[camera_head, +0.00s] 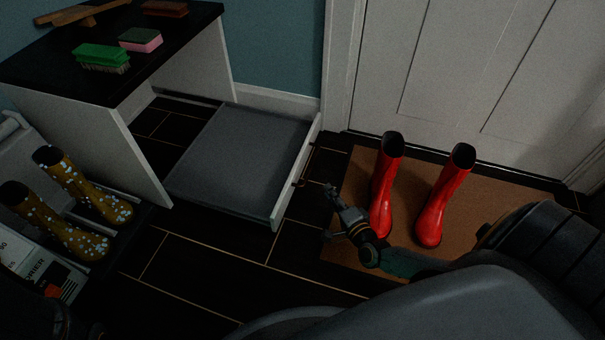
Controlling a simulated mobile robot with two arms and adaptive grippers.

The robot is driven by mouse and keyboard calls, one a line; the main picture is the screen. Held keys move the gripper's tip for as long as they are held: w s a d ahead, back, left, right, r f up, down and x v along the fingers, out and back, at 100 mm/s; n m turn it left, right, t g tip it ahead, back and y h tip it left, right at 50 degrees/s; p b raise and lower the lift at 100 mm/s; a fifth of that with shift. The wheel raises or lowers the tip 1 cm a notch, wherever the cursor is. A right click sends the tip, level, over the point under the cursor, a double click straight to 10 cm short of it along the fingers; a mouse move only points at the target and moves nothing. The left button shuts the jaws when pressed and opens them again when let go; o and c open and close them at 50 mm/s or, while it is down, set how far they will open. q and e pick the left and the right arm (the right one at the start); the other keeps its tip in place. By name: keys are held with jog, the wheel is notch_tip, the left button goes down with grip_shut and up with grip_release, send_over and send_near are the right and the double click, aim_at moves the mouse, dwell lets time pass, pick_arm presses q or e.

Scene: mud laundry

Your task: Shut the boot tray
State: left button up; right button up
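The boot tray (236,165) is a low grey drawer with a white front panel (297,172). It stands pulled out to the right from under the black-topped bench (120,50), and it is empty. A small dark handle shows on the front panel's outer face. My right gripper (331,192) is to the right of the front panel, apart from it in the picture, close to the red boots. Its fingers are small and dark, so I cannot tell whether they are open or shut. I see nothing held in it. My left gripper is not in view.
Red boots (384,190) stand upright on a brown mat (490,205) before a white door (460,80). Spotted boots (85,190) stand at the left. Brushes, including a green one (101,57), lie on the bench. The dark tiled floor (215,262) before the tray is clear.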

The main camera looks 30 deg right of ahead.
aim_at(310, 167)
jog(key=w+b, duration=0.2)
jog(key=w, duration=0.2)
jog(key=w+f+b, duration=0.1)
jog(key=w+b, duration=0.2)
jog(key=w, duration=0.1)
jog(key=w+d+f+b, duration=0.1)
jog(key=w+b, duration=0.1)
jog(key=w, duration=0.3)
jog(key=shift+d, duration=0.1)
jog(key=shift+w+r, duration=0.1)
jog(key=shift+w, duration=0.05)
jog(key=shift+c, duration=0.2)
grip_shut()
